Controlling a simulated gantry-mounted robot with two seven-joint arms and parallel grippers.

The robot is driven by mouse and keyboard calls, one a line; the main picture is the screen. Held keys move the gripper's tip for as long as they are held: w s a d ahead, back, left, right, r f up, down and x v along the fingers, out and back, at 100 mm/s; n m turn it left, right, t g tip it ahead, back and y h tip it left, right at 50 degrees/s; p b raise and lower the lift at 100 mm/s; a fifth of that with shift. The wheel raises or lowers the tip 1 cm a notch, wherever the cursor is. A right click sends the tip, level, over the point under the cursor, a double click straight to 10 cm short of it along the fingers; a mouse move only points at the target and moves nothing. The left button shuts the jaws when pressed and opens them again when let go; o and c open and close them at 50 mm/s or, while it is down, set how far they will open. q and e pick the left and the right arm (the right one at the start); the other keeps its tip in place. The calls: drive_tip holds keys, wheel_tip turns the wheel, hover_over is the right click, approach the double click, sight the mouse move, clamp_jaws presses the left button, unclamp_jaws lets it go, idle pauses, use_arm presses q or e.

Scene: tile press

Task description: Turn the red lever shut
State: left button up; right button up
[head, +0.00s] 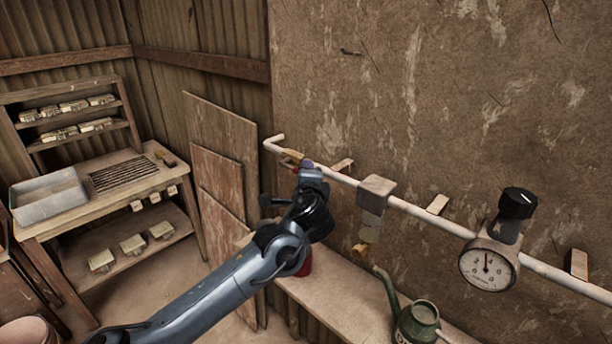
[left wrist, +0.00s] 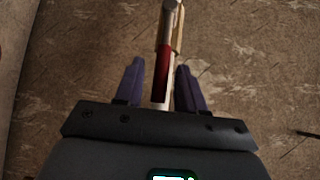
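The red lever (head: 289,164) is at the left end of the white wall pipe (head: 405,206), by a brass valve body (head: 293,154); my gripper hides part of it. My left gripper (head: 308,166) is right at the lever. In the left wrist view the red lever (left wrist: 161,78) lies between the two purple fingers of my left gripper (left wrist: 159,82), with a gap on each side. The fingers are open and do not appear to touch it. My right gripper is in neither view.
A grey box (head: 376,188) and a round gauge (head: 488,265) with a black knob (head: 517,203) sit along the pipe to the right. A green watering can (head: 418,320) and a bench (head: 345,296) are below. Leaning boards (head: 222,130) stand at the left.

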use_arm(q)
clamp_jaws()
idle(0.3)
